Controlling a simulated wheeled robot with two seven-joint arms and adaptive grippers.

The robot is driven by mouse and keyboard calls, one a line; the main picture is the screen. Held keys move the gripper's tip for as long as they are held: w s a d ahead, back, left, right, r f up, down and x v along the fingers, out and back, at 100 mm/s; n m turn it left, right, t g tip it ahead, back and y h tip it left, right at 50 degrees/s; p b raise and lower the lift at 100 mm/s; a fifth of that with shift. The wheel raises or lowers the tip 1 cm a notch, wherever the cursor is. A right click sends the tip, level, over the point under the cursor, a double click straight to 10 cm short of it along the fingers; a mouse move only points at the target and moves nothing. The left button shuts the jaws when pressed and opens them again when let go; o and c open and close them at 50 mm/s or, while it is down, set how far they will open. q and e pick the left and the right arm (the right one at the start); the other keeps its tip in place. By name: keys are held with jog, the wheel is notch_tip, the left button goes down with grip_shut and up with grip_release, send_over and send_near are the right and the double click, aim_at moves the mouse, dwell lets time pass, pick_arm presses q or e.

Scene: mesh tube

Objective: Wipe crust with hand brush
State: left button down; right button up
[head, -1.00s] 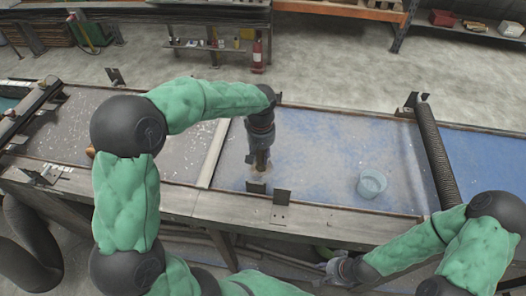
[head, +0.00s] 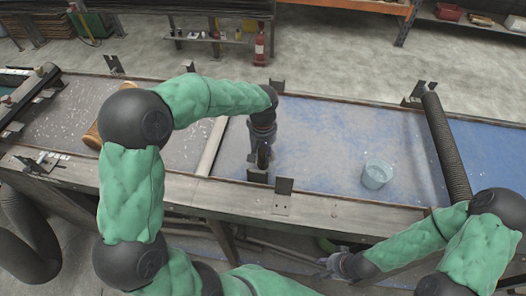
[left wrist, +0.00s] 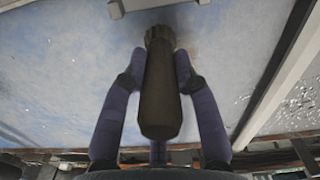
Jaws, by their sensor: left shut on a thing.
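My left gripper (head: 259,160) points down over the blue-grey belt surface (head: 315,135), just behind the front rail. The brush's bristles are hidden behind the handle. In the head view the gripper mostly hides this spot. My right gripper (head: 332,264) is low in front of the table, apart from everything; its fingers are too small to read.
A pale blue bucket (head: 377,174) stands on the belt to the right. A metal bracket (head: 283,193) rises from the front rail (head: 335,212) close to my left gripper. A ribbed dark roller (head: 446,145) crosses at right. A brown cylinder (head: 94,134) lies partly behind my left arm.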

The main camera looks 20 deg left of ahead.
pick_arm(q)
jog(key=shift+f+b, duration=0.65)
jog(key=shift+f, duration=0.35)
dwell(0.6)
jog(key=shift+w+a+r+p, duration=0.1)
jog(key=shift+w+a+p, duration=0.15)
jog(key=shift+w, duration=0.65)
jog(key=shift+w+a+r+p, duration=0.1)
jog(key=shift+w+a+p, duration=0.15)
jog(key=shift+w, duration=0.6)
jog(key=shift+w+a+f+p, duration=0.1)
jog(key=shift+w+a+p, duration=0.25)
jog(key=shift+w, duration=1)
jog(key=shift+w+a+p, duration=0.3)
jog(key=shift+w+p, duration=0.1)
jog(key=shift+w, duration=1)
jog(key=shift+w+a+f+p, duration=0.1)
jog(key=shift+w+a+p, duration=0.25)
jog(key=shift+w, duration=1)
jog(key=shift+r, duration=0.1)
